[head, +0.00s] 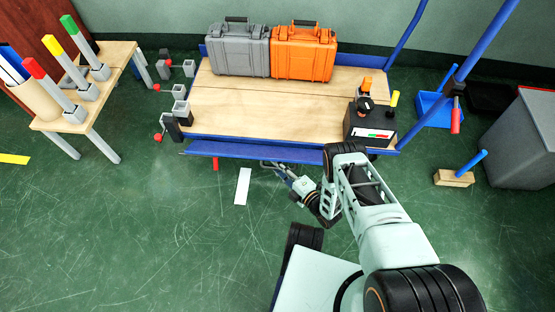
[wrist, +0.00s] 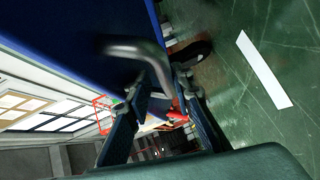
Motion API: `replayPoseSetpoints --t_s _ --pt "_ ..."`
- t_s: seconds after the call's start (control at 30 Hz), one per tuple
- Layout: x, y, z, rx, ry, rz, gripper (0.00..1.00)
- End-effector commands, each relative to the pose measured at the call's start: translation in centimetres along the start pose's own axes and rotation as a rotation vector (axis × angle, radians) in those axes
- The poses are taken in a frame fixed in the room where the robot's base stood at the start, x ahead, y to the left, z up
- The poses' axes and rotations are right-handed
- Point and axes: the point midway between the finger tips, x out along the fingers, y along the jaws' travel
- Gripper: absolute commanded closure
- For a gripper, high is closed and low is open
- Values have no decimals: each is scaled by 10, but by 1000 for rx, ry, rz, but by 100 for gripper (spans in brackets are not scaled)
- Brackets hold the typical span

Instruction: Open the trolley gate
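The trolley has a wooden deck (head: 225,105) and a blue frame. A blue panel (head: 230,148), which looks like its gate, runs along the near side. In the wrist view the blue panel (wrist: 75,40) fills the upper left, with a curved grey metal handle (wrist: 135,50) on it. My gripper (head: 277,168) is low at the panel's near side. In the wrist view my gripper (wrist: 162,85) has its fingers apart, with the handle's bent end between or just beyond the tips. I cannot tell whether they touch it. Any latch is not clear.
Grey (head: 238,50) and orange (head: 303,52) cases stand at the deck's back, a black box (head: 368,125) at its right. A small table (head: 88,95) stands left, a grey bin (head: 522,140) right. A white strip (head: 242,187) lies on open green floor.

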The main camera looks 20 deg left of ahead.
Motion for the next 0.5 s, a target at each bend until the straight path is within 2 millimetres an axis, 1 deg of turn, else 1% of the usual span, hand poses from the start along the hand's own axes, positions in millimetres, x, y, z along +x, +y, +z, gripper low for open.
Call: replayPoseSetpoints --t_s 0.03,0.4,0.5 --pt "1 10 0 -2 1 8 81" --pt "-7 65 -8 -1 3 9 81" --pt "-9 77 -10 -1 4 9 81"
